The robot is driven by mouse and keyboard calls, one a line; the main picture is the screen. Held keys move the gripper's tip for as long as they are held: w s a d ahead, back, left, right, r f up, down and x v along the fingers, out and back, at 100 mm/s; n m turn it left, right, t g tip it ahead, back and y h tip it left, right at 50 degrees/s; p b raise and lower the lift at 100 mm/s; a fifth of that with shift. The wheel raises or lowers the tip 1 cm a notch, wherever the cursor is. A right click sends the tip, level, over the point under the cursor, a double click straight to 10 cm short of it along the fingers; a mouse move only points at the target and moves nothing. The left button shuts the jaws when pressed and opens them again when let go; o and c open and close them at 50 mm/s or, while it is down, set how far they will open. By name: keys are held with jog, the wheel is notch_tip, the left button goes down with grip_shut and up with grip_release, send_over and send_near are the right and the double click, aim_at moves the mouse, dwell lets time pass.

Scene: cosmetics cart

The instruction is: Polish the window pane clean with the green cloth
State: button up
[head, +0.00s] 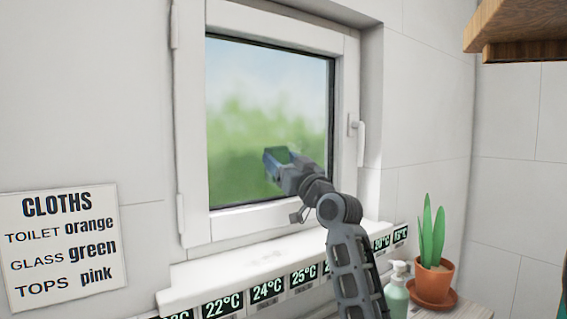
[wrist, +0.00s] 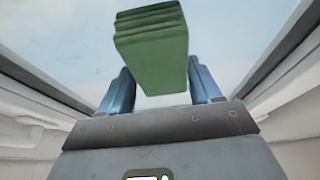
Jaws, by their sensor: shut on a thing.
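The window pane (head: 245,100) sits in a white frame on the wall, with a blurred green and pale blue scene on it. My gripper (head: 277,157) is in front of the lower right part of the pane. In the wrist view my gripper (wrist: 158,88) has its two blue fingers on either side of the folded green cloth (wrist: 152,50) and is shut on it. The cloth points toward the pane. I cannot tell whether it touches the glass. In the head view the cloth is mostly hidden by the fingers.
A sign (head: 65,245) on the left wall reads toilet orange, glass green, tops pink. The window handle (head: 358,138) sticks out at right. The white sill (head: 250,270) has temperature labels below it. A pump bottle (head: 397,290) and a potted plant (head: 432,265) stand lower right; a wooden shelf (head: 515,25) hangs above.

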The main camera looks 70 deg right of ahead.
jog(key=shift+d, duration=0.15)
jog(key=shift+s+d+f+b, duration=0.1)
jog(key=shift+s+d+b, duration=0.25)
jog(key=shift+d+b, duration=0.25)
jog(key=shift+s+d+f+b, duration=0.1)
jog(key=shift+s+d+b, duration=0.2)
jog(key=shift+d+b, duration=0.2)
jog(key=shift+s+d+r, duration=0.15)
jog(key=shift+d+r, duration=0.1)
jog(key=shift+r, duration=0.4)
jog(key=shift+s+d+r, duration=0.1)
jog(key=shift+d+r, duration=0.15)
jog(key=shift+r, duration=0.4)
jog(key=shift+w+a+f+p, duration=0.1)
jog(key=shift+w+a+p, duration=0.4)
jog(key=shift+a, duration=0.4)
jog(key=shift+w+a+p, duration=0.3)
jog(key=shift+w+a, duration=0.25)
jog(key=shift+a, duration=0.3)
jog(key=shift+s+r+p, duration=0.15)
jog(key=shift+r+p, duration=0.55)
jog(key=shift+r, duration=0.35)
jog(key=shift+s+d+f+b, duration=0.15)
jog(key=shift+s+d+b, duration=0.25)
jog(key=shift+d+b, duration=0.35)
jog(key=shift+s+d+b, duration=0.25)
jog(key=shift+s+d, duration=0.05)
jog(key=shift+d, duration=0.2)
jog(key=shift+s+d+b, duration=0.25)
jog(key=shift+d, duration=0.25)
